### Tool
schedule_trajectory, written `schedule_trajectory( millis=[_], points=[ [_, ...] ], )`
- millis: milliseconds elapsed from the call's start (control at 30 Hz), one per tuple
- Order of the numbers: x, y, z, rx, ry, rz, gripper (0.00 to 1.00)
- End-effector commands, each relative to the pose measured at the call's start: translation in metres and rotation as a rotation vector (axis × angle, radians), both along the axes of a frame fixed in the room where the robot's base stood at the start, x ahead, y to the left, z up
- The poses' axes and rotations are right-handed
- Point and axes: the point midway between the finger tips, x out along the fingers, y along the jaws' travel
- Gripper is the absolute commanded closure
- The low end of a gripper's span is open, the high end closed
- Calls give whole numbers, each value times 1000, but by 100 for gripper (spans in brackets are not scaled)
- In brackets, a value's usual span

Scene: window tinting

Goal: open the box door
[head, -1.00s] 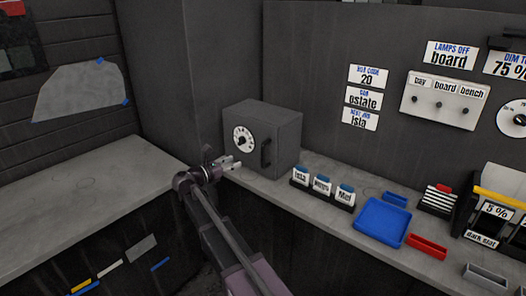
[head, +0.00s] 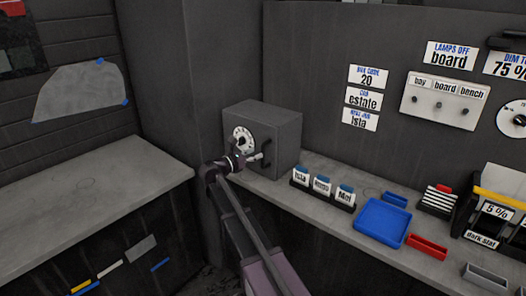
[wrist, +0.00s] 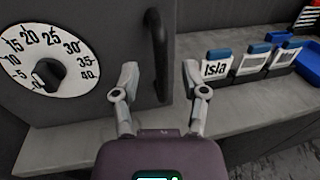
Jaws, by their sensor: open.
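The grey box (head: 283,124) stands on the shelf in the corner, its door shut. The door carries a white dial (wrist: 50,62) with a black knob and, to its right, a black upright bar handle (wrist: 157,55). The handle also shows in the head view (head: 266,151), partly behind my gripper. My gripper (wrist: 160,72) is open, with a finger on each side of the handle in the wrist view; it also shows in front of the door in the head view (head: 257,157). I see no clear contact with the handle, and cannot tell the depth gap.
Name tags in a dark holder (head: 322,195) stand on the shelf right of the box. A blue tray (head: 381,222) and a red tray (head: 427,246) lie farther right. A label on the wall reads box code 20 (head: 368,76). The left counter (head: 80,200) is mostly clear.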

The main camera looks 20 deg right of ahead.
Motion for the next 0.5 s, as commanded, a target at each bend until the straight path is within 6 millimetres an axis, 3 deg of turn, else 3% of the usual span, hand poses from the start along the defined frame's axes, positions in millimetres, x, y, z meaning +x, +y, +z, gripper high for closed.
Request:
schedule_trajectory(
  millis=[200,500],
  points=[
    [12,-26,0,0,0,-2,43],
    [18,-38,0,0,0,0,43]
  ],
)
